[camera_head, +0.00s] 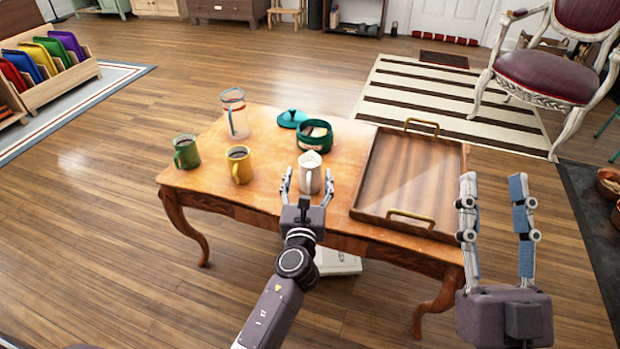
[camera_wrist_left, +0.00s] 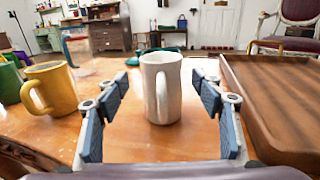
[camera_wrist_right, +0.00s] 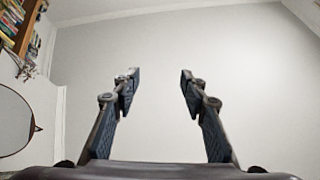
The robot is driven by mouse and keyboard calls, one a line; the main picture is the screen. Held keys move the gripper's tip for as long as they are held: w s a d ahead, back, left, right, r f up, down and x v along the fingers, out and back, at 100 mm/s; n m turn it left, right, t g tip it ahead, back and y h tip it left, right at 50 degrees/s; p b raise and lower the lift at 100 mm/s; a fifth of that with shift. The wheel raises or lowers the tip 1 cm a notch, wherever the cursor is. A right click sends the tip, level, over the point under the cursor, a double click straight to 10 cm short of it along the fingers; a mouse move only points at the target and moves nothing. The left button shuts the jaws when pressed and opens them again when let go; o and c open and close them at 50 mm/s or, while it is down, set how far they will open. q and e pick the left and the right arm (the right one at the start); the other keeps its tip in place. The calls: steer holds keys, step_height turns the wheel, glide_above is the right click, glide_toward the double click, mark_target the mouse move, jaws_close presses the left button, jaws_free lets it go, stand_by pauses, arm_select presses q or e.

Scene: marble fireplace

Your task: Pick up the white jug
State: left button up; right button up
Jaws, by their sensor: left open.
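The white jug (camera_head: 310,172) stands upright on the front part of the wooden table (camera_head: 262,185). It also shows in the left wrist view (camera_wrist_left: 160,90), with its handle towards the camera. My left gripper (camera_head: 308,180) is open, with its fingers on either side of the jug. A gap shows between each finger and the jug in the left wrist view. My right gripper (camera_head: 495,190) is open and empty, raised to the right of the table.
A yellow mug (camera_head: 239,165) and a green mug (camera_head: 186,152) stand left of the jug. A clear pitcher (camera_head: 234,115), a teal lid (camera_head: 292,118) and a green pot (camera_head: 314,139) are behind. A wooden tray (camera_head: 370,190) with brass handles lies close on the right.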

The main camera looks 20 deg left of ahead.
arm_select(q)
steer(key=x, duration=0.3)
steer(key=shift+w+f+b, duration=0.1)
steer(key=shift+w+b, duration=0.15)
steer(key=shift+b, duration=0.1)
arm_select(e)
steer(key=s+r+t, duration=0.1)
steer(key=s+r, duration=0.1)
steer(key=s+r+t+y, duration=0.1)
steer(key=shift+s+d+r+t, duration=0.25)
steer(key=shift+s+r+t, duration=0.05)
steer(key=shift+r, duration=0.05)
arm_select(q)
steer(key=shift+c, duration=0.5)
steer(key=c, duration=1.3)
steer(key=shift+c, duration=0.7)
arm_select(e)
steer(key=shift+w, duration=0.15)
